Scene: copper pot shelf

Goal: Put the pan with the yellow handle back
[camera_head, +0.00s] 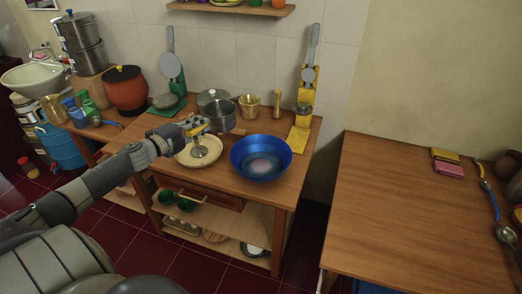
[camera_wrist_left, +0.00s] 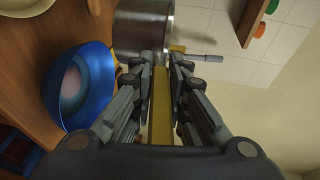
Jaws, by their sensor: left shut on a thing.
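My left gripper (camera_head: 200,128) is shut on a yellow handle, above the back part of the wooden table. In the left wrist view the yellow handle (camera_wrist_left: 161,105) runs between the two fingers. A steel pan body (camera_wrist_left: 143,28) shows just past the fingertips, at the handle's far end. In the head view my gripper hides part of the handle, and I cannot clearly tell the pan body from the steel cookware behind. My right gripper is not in view.
A cream plate (camera_head: 188,157) lies below the gripper, with a blue bowl (camera_head: 272,172) to its right. A lidded steel pot (camera_head: 214,110) and brass vessels (camera_head: 250,106) stand behind. A wall shelf (camera_head: 235,8) is above. The right table (camera_head: 400,210) is mostly clear.

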